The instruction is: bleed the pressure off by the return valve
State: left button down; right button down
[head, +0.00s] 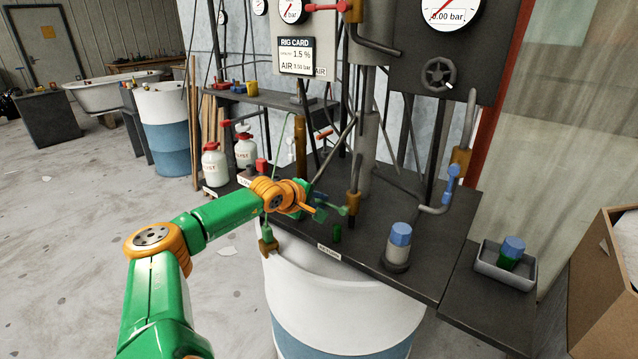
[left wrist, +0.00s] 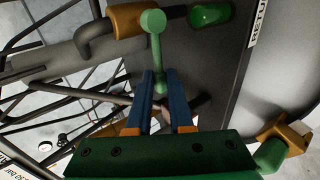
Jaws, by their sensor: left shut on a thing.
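The return valve has a brass body (head: 353,196) and a green lever (head: 333,208). It stands over the dark bench, behind a small "RETURN" label (head: 329,253). My left gripper (head: 314,206) reaches it from the left. In the left wrist view, the blue fingers (left wrist: 159,92) are shut on the green lever (left wrist: 155,45), whose round knob sticks out beyond the fingertips. The brass body (left wrist: 127,20) is beside the knob. A large gauge (head: 450,12) reads 0.00 bar. The head view shows the grip only small. My right gripper is not in view.
A blue-levered valve (head: 452,180) is to the right. A blue-capped part (head: 399,240) stands on the bench, and a grey tray (head: 490,270) is further right. A white and blue drum (head: 345,310) stands below the front edge. A cardboard box (head: 595,290) is at far right.

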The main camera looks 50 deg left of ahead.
pick_arm(q)
jog(key=c, duration=1.1)
grip_release()
jog(key=shift+s+r+b, duration=0.25)
jog(key=shift+s+b, duration=0.35)
jog(key=shift+b, duration=0.25)
jog(key=b+v, duration=0.2)
jog(key=v, duration=0.4)
jog(key=shift+w+d+r, duration=0.15)
jog(key=shift+w+d, duration=0.05)
